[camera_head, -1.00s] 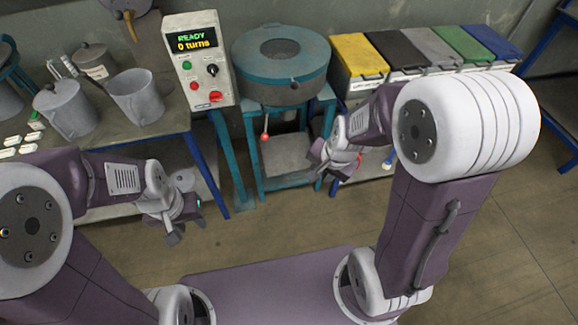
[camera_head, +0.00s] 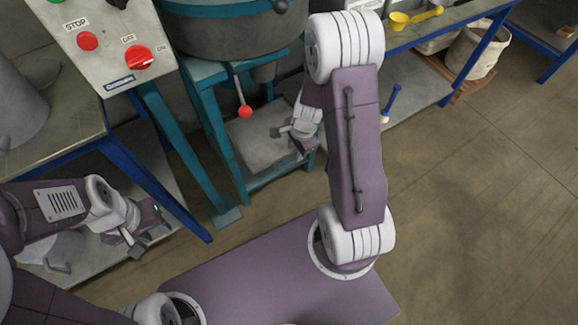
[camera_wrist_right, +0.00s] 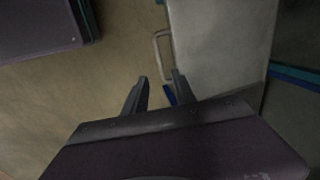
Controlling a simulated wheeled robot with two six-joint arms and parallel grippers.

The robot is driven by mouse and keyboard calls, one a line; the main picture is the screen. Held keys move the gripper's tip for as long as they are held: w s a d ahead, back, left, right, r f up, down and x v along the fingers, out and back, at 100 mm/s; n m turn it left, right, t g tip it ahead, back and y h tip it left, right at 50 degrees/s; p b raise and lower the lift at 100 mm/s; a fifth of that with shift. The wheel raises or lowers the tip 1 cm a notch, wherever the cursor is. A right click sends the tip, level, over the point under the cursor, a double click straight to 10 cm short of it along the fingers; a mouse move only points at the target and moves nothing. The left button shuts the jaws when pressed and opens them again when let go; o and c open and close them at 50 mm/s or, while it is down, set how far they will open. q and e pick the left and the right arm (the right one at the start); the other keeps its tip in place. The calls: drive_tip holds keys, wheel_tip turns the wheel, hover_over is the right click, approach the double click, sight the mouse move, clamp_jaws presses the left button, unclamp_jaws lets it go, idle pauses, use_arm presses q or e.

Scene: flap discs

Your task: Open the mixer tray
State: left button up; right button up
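The mixer (camera_head: 235,35) is a dark grey drum with a teal rim on a teal stand. A grey tray (camera_head: 255,143) sits low in the stand, below the lever with a red ball (camera_head: 245,112). In the right wrist view the grey tray (camera_wrist_right: 222,45) fills the upper right, with a wire handle (camera_wrist_right: 157,50) at its left edge. My right gripper (camera_head: 288,140) is at the tray's right side; its fingers (camera_wrist_right: 160,88) are apart, empty, below the handle in that picture. My left gripper (camera_head: 152,238) is open and empty beside the left table, away from the tray.
A control box (camera_head: 110,45) with STOP button and red OFF/ON knob stands at upper left. A yellow scoop (camera_head: 415,17) lies on the right bench. Floor (camera_head: 480,190) at right is clear.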

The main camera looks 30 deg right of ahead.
sight(292, 163)
use_arm(q)
drive_tip(key=shift+f, duration=0.25)
use_arm(e)
drive_tip(key=shift+f, duration=0.2)
